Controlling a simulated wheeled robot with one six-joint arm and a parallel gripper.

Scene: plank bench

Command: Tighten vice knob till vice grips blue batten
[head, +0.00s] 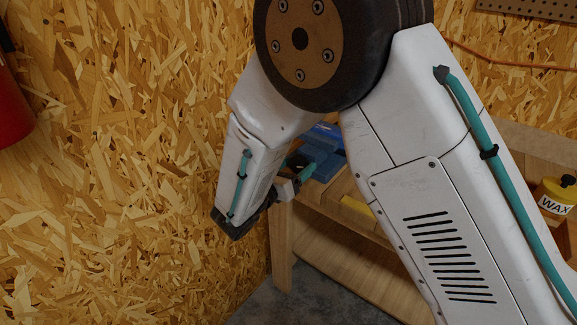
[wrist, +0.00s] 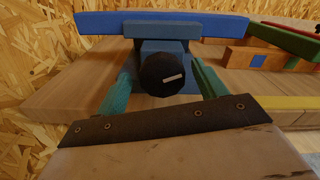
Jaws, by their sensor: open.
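The blue vice (wrist: 160,47) stands at the bench edge, with its dark round knob (wrist: 160,75) facing the wrist camera. A pale mark on the knob lies nearly level, tilted slightly. The bright blue batten (wrist: 165,23) lies across the top of the vice; whether the jaws touch it cannot be told. My gripper (wrist: 161,72) is open, one teal finger on each side of the knob, with gaps showing. In the head view my gripper (head: 302,176) is beside the vice (head: 327,163), and my arm hides much of the bench. The batten shows partly there (head: 327,130).
A yellow wax tin (head: 556,197) stands farther right on the bench. A chipboard wall (head: 120,150) rises close on the left.

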